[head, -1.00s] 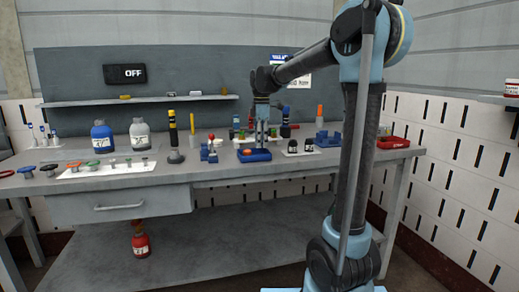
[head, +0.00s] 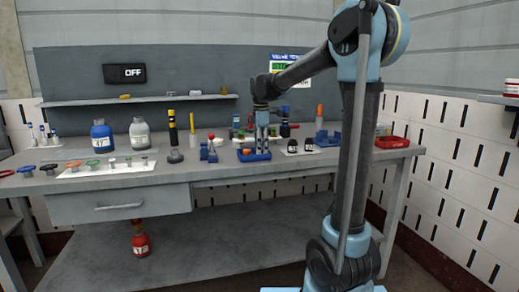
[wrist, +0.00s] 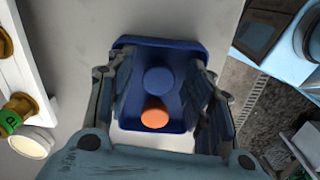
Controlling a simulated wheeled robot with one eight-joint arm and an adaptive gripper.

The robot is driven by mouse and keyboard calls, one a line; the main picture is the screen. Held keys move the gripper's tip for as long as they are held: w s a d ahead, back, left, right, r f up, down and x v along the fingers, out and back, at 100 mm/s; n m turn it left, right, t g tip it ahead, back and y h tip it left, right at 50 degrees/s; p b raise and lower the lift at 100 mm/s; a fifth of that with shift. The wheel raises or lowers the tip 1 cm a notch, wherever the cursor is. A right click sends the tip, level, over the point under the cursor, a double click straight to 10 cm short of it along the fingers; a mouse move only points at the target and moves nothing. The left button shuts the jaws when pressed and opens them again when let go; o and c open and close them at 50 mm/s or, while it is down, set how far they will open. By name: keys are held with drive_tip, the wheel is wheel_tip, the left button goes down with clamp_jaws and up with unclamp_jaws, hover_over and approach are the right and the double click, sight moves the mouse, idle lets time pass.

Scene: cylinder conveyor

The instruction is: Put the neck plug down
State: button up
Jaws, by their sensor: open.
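A small blue tray (wrist: 128,43) stands on the grey workbench and also shows in the head view (head: 250,157). In the wrist view an orange round piece (wrist: 155,117) and a blue round piece (wrist: 159,80) are in the tray, side by side. I cannot tell for sure which of them is the neck plug. My gripper (wrist: 162,88) is open, its fingers spread to the left and right of the two pieces and apart from them. In the head view my gripper (head: 262,148) points down into the tray; its fingertips are hard to make out.
Left of the tray stands a blue fixture with a red knob (head: 210,150). To its right are dark small parts on a white sheet (head: 299,149) and a red tray (head: 392,142). Bottles (head: 102,137) stand further left. The bench front by the tray is clear.

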wheel_tip(320, 180, up, 12)
idle(0.6)
drive_tip(key=s+d+f+m+t, duration=0.1)
drive_tip(key=s+d+f+m, duration=0.9)
drive_tip(key=s+d, duration=0.5)
drive_tip(key=s+d+f+m, duration=0.2)
drive_tip(key=s+f+m, duration=0.2)
drive_tip(key=s+f, duration=0.4)
drive_tip(key=s+d+f+m+t, duration=0.1)
drive_tip(key=s+d+f+m, duration=0.2)
drive_tip(key=s+f, duration=0.6)
wheel_tip(320, 180, down, 4)
drive_tip(key=shift+d+r+m, duration=0.1)
drive_tip(key=shift+d+m, duration=0.05)
drive_tip(key=shift+m, duration=1.05)
drive_tip(key=shift+w+f, duration=0.2)
drive_tip(key=shift+w, duration=0.35)
